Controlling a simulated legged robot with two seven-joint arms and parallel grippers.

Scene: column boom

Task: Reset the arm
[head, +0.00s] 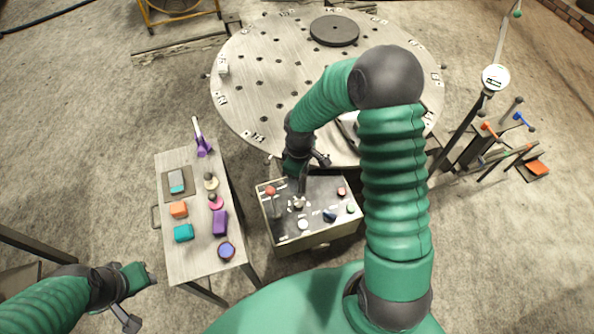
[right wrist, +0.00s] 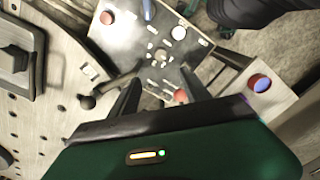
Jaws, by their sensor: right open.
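A control box (head: 310,245) stands in front of me. Its top carries a red ball-topped lever (head: 271,191), a small star-like cluster (head: 298,203), a red button (head: 341,191), a green button (head: 351,209), a white knob (head: 303,224) and a dark blue part (head: 329,215). My right gripper (head: 303,184) is above the box's back left part, pointing down. In the right wrist view (right wrist: 160,92) its fingers are apart and empty, with the cluster (right wrist: 158,55) beyond them. Contact cannot be told. My left gripper (head: 135,298) is at lower left, away from the box; its jaws are unclear.
A wooden side table (head: 194,262) at left holds several coloured blocks and discs. A large round plate (head: 270,75) with holes lies behind the box, bearing a dark disc (head: 334,30). A dial gauge (head: 495,77) and a tool rack stand at right.

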